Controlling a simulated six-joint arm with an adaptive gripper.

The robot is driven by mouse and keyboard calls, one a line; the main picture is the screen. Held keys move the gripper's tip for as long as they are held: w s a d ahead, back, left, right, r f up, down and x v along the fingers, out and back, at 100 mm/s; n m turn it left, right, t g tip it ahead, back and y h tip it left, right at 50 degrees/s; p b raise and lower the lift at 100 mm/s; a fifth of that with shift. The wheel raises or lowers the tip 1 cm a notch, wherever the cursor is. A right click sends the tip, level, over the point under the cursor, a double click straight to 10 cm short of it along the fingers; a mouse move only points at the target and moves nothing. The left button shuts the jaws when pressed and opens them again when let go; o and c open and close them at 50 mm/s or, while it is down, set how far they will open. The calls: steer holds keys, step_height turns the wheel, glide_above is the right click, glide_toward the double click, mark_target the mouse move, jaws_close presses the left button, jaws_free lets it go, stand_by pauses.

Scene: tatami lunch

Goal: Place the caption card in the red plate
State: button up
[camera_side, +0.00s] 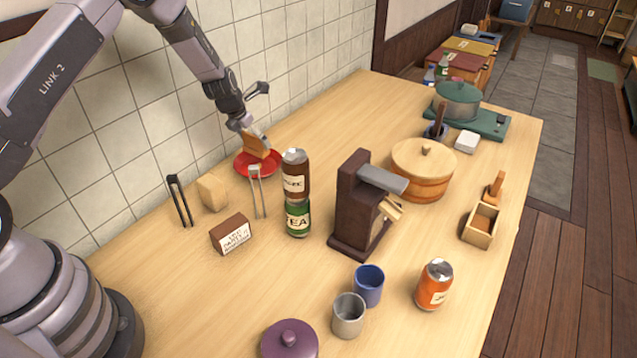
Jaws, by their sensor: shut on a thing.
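The red plate (240,168) lies on the table by the tiled wall. My gripper (256,130) is above the plate, shut on an orange-brown flat piece (254,148). The piece stands tilted over the plate, its lower edge at or just above the plate's surface; I cannot tell whether it touches. Its face shows no readable print, so I cannot tell if it is the caption card. A brown block with a white printed label (231,235) stands on the table nearer the camera. The fingertips partly hide the piece's top.
Near the plate are tongs (258,190), a tan block (212,193), dark tongs (180,200) and a brown can (295,174) stacked on a green tea can (298,218). A dark brown dispenser (352,205) and wooden tub (422,172) stand to the right. The front left table is clear.

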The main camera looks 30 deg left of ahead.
mark_target(253, 149)
steer(key=shift+f, duration=2.25)
steer(key=o, duration=1)
steer(key=shift+f, duration=0.1)
